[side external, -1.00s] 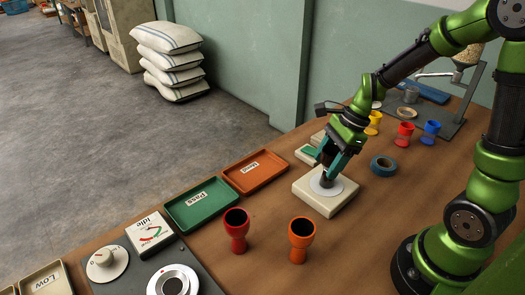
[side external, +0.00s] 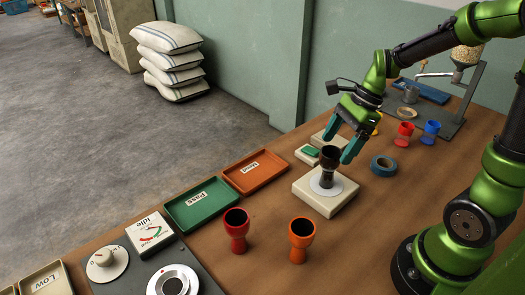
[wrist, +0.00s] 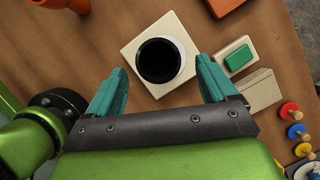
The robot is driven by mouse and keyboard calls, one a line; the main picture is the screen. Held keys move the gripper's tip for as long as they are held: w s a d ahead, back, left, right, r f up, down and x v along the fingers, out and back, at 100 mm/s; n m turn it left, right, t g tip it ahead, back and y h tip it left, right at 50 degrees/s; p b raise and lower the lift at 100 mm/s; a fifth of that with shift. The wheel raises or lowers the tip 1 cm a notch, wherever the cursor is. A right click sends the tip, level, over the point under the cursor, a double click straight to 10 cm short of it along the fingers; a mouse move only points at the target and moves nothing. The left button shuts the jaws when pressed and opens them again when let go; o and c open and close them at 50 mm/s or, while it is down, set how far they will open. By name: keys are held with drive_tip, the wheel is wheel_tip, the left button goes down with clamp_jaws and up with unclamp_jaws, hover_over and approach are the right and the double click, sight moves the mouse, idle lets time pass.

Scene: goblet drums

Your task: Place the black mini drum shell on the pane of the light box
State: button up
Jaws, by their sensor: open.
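The black mini drum shell (side external: 328,163) stands upright on the round pale pane (side external: 321,190) of the light box (side external: 313,200), a square cream block. In the wrist view the shell (wrist: 161,60) is seen from above, its dark open mouth within the pale pane's edge, on the light box (wrist: 129,51). My gripper (side external: 338,146) is open, its teal fingers apart, above and behind the shell. In the wrist view the fingertips (wrist: 160,77) lie to either side of the shell's near edge, with no visible contact.
A dark red drum shell (side external: 237,228) and an orange one (side external: 300,240) stand in front of the light box. A green tray (side external: 180,220) and an orange tray (side external: 237,186) lie left. A blue tape roll (side external: 383,166) lies right. A green-topped block (side external: 311,152) sits behind.

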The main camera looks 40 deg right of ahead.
drive_tip(key=v, duration=0.6)
drive_tip(key=s+a+r+n+t+h, duration=0.1)
drive_tip(key=s+a+r+n+t, duration=0.1)
drive_tip(key=n, duration=0.7)
drive_tip(key=s+a+r+n+t+h, duration=0.1)
drive_tip(key=s+a+r+n+t, duration=0.2)
drive_tip(key=a+n, duration=0.4)
drive_tip(key=s+n, duration=0.1)
drive_tip(key=n, duration=0.2)
drive_tip(key=shift+a, duration=0.3)
